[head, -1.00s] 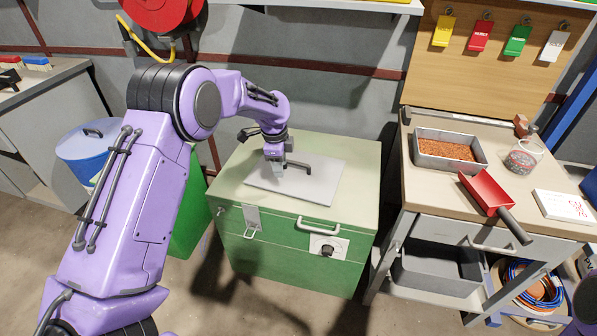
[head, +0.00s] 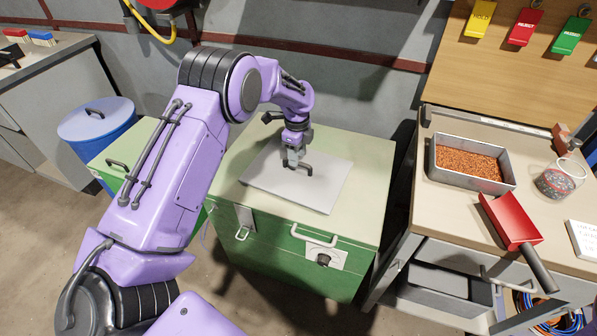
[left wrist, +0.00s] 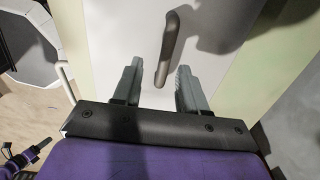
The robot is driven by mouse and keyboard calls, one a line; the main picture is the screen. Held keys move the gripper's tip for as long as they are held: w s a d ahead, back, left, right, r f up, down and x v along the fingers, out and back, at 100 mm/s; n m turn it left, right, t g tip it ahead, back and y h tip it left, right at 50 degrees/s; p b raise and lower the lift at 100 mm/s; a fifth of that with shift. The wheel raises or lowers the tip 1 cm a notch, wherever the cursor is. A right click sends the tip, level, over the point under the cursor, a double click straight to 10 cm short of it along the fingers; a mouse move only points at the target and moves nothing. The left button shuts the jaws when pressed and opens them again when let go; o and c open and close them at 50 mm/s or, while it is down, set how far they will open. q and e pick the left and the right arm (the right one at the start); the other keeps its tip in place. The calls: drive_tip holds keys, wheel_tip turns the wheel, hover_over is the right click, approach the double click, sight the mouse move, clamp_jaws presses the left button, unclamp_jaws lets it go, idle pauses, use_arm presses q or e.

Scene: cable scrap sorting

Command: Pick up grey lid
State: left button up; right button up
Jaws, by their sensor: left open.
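The grey lid (head: 325,192) is a flat, light grey plate lying on top of a green chest (head: 358,222). A dark bar handle (head: 302,169) stands on it. My left gripper (head: 292,163) points down over the lid, close to the handle; the head view does not clearly show the gap.
To the right, a workbench (head: 415,212) holds a metal tray of copper-coloured granules (head: 433,160), a red scoop (head: 511,220) and a clear container (head: 556,183). A blue-lidded bin (head: 95,120) stands at the left. The chest top around the lid is clear.

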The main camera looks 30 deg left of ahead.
use_arm(q)
drive_tip(key=f, duration=0.5)
drive_tip(key=shift+w+a, duration=0.15)
drive_tip(key=shift+w, duration=0.2)
clamp_jaws()
drive_tip(key=shift+r, duration=0.15)
